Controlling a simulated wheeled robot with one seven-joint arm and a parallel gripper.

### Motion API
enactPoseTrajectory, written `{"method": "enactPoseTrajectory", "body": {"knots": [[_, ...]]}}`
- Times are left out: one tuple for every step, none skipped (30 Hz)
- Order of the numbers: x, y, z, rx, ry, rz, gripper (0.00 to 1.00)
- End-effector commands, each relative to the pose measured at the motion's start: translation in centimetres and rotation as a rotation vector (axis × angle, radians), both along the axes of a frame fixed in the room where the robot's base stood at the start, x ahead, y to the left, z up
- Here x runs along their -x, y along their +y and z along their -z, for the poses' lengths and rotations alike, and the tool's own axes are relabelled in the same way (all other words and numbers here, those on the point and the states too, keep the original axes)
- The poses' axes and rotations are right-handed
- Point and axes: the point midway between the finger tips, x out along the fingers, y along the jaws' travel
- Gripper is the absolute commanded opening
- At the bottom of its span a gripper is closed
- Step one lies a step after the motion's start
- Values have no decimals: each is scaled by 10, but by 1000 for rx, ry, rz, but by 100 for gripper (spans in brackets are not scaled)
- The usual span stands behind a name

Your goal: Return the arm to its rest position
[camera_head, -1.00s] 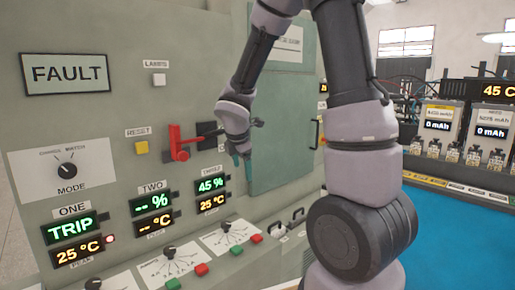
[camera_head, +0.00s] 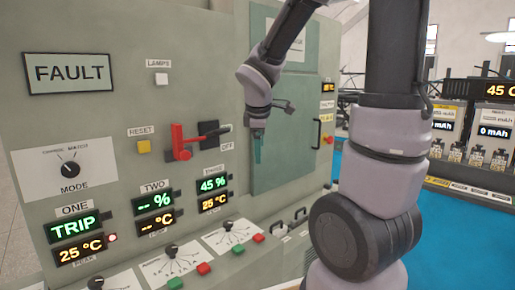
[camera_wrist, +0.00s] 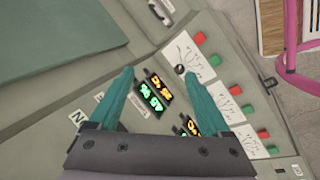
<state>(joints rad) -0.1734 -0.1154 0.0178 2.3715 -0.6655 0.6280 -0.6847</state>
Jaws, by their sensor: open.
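My gripper (camera_head: 257,148) hangs in front of the grey-green panel (camera_head: 105,28), right of the red lever switch (camera_head: 182,142) and apart from it. In the wrist view my gripper (camera_wrist: 118,92) shows two teal fingers spread wide with nothing held between them. The displays of column three (camera_wrist: 153,95) appear beyond the fingers. My arm rises from the lower right of the head view and bends over toward the panel.
The panel carries a FAULT sign (camera_head: 68,73), a MODE knob (camera_head: 70,170), a yellow RESET button (camera_head: 143,146) and a green door (camera_head: 290,135). A blue surface (camera_head: 450,230) with battery chargers (camera_head: 490,130) lies at right. A pink frame (camera_wrist: 292,60) shows in the wrist view.

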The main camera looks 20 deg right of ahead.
Motion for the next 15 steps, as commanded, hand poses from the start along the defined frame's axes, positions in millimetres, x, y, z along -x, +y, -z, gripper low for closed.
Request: {"method": "enactPoseTrajectory", "body": {"knots": [[0, 0, 0, 0, 0, -1, 81], [0, 0, 0, 0, 0, -1, 81], [0, 0, 0, 0, 0, -1, 81], [0, 0, 0, 0, 0, 0, 81], [0, 0, -1, -3, -1, 4, 81], [2, -1, -2, -10, -5, 17, 81], [4, -2, -5, -21, -10, 34, 81], [7, -3, -8, -36, -16, 61, 81], [12, -4, -13, -65, -29, 106, 81], [16, -6, -19, -94, -41, 152, 81], [22, -7, -24, -128, -53, 203, 81], [31, -9, -33, -182, -71, 282, 81], [39, -10, -39, -227, -85, 347, 81], [47, -11, -46, -276, -98, 415, 81], [58, -11, -54, -344, -116, 504, 81]]}}
